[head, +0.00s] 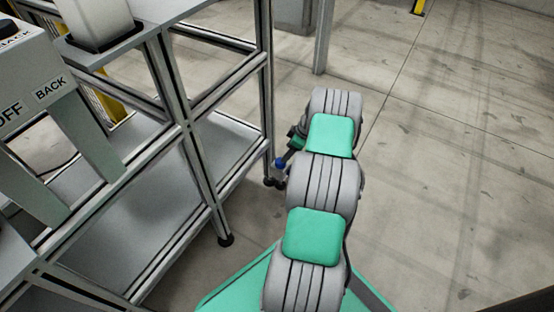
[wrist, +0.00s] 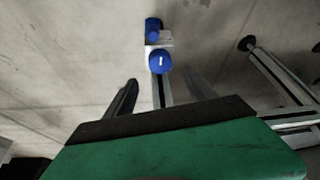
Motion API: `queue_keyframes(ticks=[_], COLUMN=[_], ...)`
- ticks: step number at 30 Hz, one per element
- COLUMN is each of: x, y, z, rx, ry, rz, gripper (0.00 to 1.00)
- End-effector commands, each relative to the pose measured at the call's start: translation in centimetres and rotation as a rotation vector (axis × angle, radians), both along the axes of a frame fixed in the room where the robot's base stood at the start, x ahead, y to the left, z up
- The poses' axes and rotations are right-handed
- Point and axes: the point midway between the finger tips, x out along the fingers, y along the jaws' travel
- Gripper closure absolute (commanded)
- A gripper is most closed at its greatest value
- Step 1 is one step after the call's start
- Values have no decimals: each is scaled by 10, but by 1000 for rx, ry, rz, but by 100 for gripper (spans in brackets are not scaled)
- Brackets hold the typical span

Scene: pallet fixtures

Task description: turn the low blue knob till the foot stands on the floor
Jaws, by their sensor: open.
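The low blue knob (wrist: 160,61) has a white mark and sits on a pale block at the end of a frame post. It also shows in the head view as a small blue spot (head: 281,163) beside the rack's corner post. My gripper (wrist: 158,92) is open, its two fingers apart, with the knob just beyond the fingertips and between them in the picture. Nothing is held. I cannot tell whether the fingers touch the post. In the head view my arm hides most of the gripper. A black foot (head: 269,182) shows near that post's bottom; its floor contact is unclear.
A second blue part (wrist: 152,25) lies just past the knob. Another rack leg ends in a black foot (wrist: 245,43). The metal rack (head: 190,125) stands left of my arm, with a box labelled OFF and BACK (head: 30,75). The floor right is clear.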

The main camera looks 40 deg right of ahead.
Motion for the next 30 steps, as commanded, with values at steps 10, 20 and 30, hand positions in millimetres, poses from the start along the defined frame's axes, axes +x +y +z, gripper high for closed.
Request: queue_keyframes(ticks=[10,20,30], x=[20,24,24], y=[14,17,17], z=[-60,-68,-68], rx=[0,0,1], ry=[2,2,3], rz=[2,0,0], gripper=[36,36,60])
